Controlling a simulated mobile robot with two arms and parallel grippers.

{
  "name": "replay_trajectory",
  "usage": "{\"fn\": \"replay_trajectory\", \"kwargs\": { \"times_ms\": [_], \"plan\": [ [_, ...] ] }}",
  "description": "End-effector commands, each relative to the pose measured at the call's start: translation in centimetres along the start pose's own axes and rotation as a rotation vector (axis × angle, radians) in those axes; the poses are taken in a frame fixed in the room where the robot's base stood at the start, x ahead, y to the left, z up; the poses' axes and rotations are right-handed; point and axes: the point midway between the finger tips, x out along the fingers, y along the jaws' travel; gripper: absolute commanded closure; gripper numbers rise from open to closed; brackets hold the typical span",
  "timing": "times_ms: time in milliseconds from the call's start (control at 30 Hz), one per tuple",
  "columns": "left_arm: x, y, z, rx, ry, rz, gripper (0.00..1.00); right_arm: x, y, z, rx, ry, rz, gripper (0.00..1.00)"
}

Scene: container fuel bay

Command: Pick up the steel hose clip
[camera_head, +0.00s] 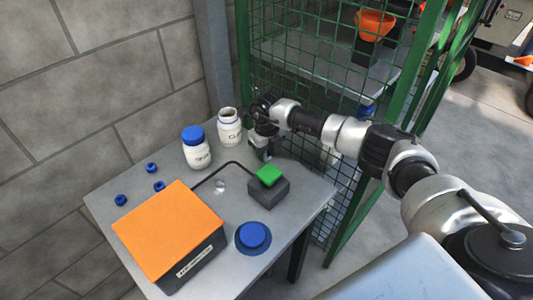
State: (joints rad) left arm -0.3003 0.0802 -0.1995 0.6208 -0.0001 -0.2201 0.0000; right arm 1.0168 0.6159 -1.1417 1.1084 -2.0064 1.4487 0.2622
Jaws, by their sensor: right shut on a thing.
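My right gripper (266,154) is low over the back right of the grey table, just right of an open white jar (229,127). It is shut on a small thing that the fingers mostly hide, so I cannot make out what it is. A small pale, shiny piece (221,186) lies on the table left of the green-topped block. It is too small to tell whether it is the steel hose clip. My left gripper is out of view.
A blue-lidded white jar (196,147), several small blue caps (151,168), an orange-topped box (168,228), a green-topped dark block (268,188) with a black cable, and a blue round knob (253,236) stand on the table (208,280). A green mesh cage (300,75) rises behind.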

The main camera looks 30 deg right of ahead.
Motion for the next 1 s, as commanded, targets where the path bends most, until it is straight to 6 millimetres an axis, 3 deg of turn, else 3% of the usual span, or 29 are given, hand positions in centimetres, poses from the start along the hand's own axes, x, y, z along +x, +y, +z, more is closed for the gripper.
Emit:
{"fn": "replay_trajectory", "kwargs": {
  "times_ms": [167, 367, 800, 1000],
  "plan": [
    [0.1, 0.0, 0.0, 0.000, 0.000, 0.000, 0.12, -1.1, -0.1, 0.1, 0.000, -0.003, 0.000, 0.93],
    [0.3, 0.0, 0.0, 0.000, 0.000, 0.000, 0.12, -4.4, -0.1, -0.1, -0.001, -0.004, -0.001, 0.93],
    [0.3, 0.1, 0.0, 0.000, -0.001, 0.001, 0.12, -8.4, -1.4, -7.4, -0.001, 0.000, -0.002, 0.93],
    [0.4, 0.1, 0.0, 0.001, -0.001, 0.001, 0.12, -9.9, -1.8, -9.9, 0.000, -0.001, -0.001, 0.93]
  ]
}}
